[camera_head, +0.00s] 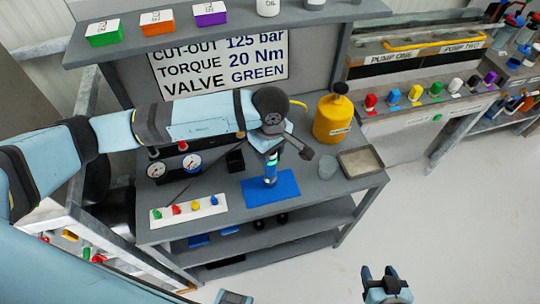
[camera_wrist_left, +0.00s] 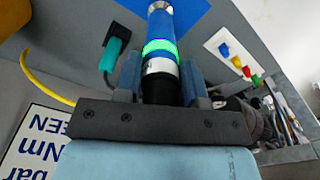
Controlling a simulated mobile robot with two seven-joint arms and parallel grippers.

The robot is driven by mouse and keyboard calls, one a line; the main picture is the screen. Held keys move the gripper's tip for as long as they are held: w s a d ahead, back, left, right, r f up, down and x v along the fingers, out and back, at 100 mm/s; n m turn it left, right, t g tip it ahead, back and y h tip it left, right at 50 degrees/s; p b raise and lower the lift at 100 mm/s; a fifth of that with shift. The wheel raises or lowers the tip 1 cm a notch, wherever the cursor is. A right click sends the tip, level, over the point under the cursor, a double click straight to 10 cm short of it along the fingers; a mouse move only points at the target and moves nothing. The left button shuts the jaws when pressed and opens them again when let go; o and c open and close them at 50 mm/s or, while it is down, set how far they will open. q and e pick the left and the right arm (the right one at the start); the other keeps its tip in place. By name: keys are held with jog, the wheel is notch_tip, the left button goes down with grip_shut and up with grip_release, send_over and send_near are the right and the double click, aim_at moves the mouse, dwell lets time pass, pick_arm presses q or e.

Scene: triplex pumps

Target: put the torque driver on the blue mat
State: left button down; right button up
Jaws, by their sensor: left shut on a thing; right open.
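The torque driver (camera_head: 270,170) is blue with a green glowing ring, and it stands roughly upright over the blue mat (camera_head: 288,187) on the grey workbench. My left gripper (camera_head: 271,147) is shut on its upper part. In the left wrist view the torque driver (camera_wrist_left: 160,45) sits between the fingers of my left gripper (camera_wrist_left: 163,85), its far end over the blue mat (camera_wrist_left: 193,12). I cannot tell whether its lower end touches the mat. My right gripper (camera_head: 387,286) is open and empty over the floor, away from the bench.
An upper shelf (camera_head: 230,28) overhangs the back.

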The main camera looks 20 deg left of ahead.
pick_arm(q)
notch_tip(320, 180, down, 3)
jog(key=shift+r, duration=0.1)
jog(key=c, duration=0.7)
grip_release()
notch_tip(320, 180, up, 12)
jog(key=shift+s+d+b, duration=0.1)
jog(key=shift+b, duration=0.95)
